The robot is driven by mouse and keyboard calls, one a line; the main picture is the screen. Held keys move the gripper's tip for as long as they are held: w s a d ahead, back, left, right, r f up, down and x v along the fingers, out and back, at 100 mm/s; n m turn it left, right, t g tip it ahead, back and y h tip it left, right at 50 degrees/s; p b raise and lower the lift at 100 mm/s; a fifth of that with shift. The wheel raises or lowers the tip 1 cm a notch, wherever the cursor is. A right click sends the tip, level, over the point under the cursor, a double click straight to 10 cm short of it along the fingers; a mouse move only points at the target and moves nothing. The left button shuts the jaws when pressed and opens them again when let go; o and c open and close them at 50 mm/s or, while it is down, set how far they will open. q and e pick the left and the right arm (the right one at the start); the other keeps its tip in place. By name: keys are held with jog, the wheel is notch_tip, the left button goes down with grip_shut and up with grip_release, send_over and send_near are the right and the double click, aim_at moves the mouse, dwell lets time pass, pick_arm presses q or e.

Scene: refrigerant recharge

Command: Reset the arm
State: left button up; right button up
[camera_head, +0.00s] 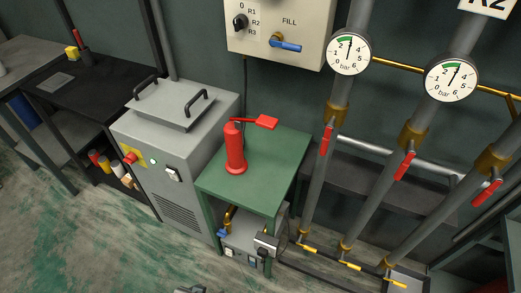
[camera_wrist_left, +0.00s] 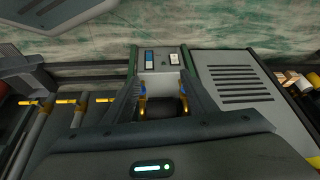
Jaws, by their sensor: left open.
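My left gripper (camera_wrist_left: 160,62) shows in the left wrist view with its two dark fingers spread apart and nothing between them. Beyond the fingers is the grey box (camera_wrist_left: 160,58) with two rocker switches and brass valves with blue handles. The same box (camera_head: 240,254) shows in the head view under the green table. A small dark piece at the bottom edge of the head view may be part of my arm; I cannot tell which part. My right gripper is in neither view.
A red hand pump (camera_head: 236,152) stands on the green table (camera_head: 280,165). A grey cabinet (camera_head: 170,150) with a lidded top is to its left. Pipes with gauges (camera_head: 348,54) and red-handled valves (camera_head: 403,166) stand to the right. The floor (camera_head: 75,230) at lower left is clear.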

pick_arm(q)
jog(key=s+d+f+t, duration=0.1)
jog(key=s+f, duration=0.1)
jog(key=f, duration=0.6)
jog(key=s+d+f, duration=0.1)
jog(key=s+f, duration=0.1)
jog(key=f, duration=0.6)
jog(key=shift+s+t+h, duration=0.35)
jog(key=shift+t+h, duration=0.05)
jog(key=shift+s+r, duration=0.1)
jog(key=shift+s, duration=0.05)
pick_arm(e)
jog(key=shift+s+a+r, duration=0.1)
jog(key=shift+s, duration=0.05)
